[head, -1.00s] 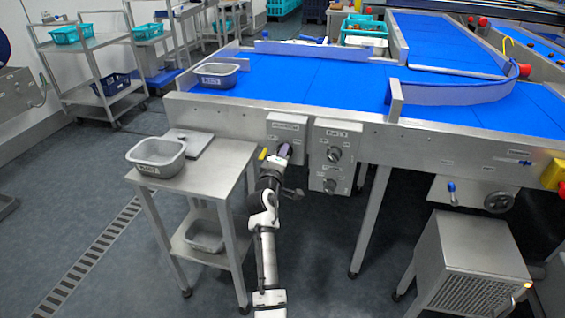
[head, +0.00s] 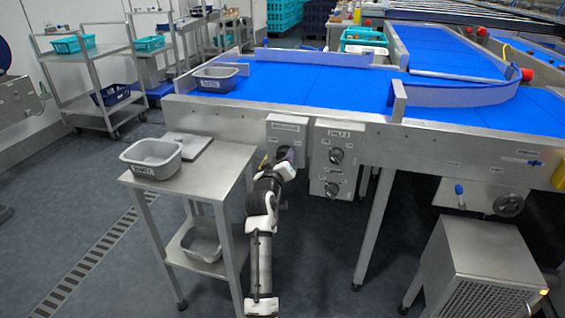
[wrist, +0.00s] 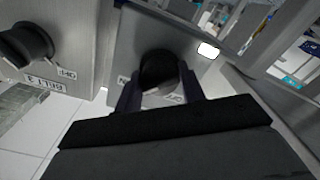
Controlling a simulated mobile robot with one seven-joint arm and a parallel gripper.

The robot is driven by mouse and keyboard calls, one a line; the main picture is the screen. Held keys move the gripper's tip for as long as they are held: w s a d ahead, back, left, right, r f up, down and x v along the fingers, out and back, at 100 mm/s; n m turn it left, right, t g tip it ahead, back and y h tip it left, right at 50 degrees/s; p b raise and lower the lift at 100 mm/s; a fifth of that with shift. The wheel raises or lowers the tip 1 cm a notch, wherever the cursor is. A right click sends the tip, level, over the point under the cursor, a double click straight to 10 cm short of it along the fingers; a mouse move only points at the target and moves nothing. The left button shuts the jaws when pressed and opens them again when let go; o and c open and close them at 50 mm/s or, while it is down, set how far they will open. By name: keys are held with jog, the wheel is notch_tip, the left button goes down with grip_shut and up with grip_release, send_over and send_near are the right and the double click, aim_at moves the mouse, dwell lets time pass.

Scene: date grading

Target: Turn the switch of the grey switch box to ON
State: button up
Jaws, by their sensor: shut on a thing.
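The grey switch box (head: 287,127) hangs on the front side of the blue belt table, left of a second box. In the wrist view its face (wrist: 125,50) shows small labels beside a round black knob (wrist: 158,68), the switch. My gripper (wrist: 160,88) has one dark finger on each side of the knob and is shut on it. In the head view my gripper (head: 285,156) covers the knob and the lower part of the box. Which way the knob points is hidden by the fingers.
The neighbouring box (head: 335,130), labelled BELT 3, has a black knob (wrist: 25,42), close to my gripper in the wrist view. A steel side table (head: 225,163) with a grey tub (head: 150,170) stands left of my arm. The belt table's leg (head: 375,230) stands to the right.

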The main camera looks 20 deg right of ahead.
dwell(0.4)
jog(key=o, duration=1)
jog(key=shift+s+a, duration=0.1)
jog(key=p+v, duration=0.2)
jog(key=v, duration=1.1)
jog(key=shift+s+a, duration=0.2)
jog(key=shift+s, duration=0.05)
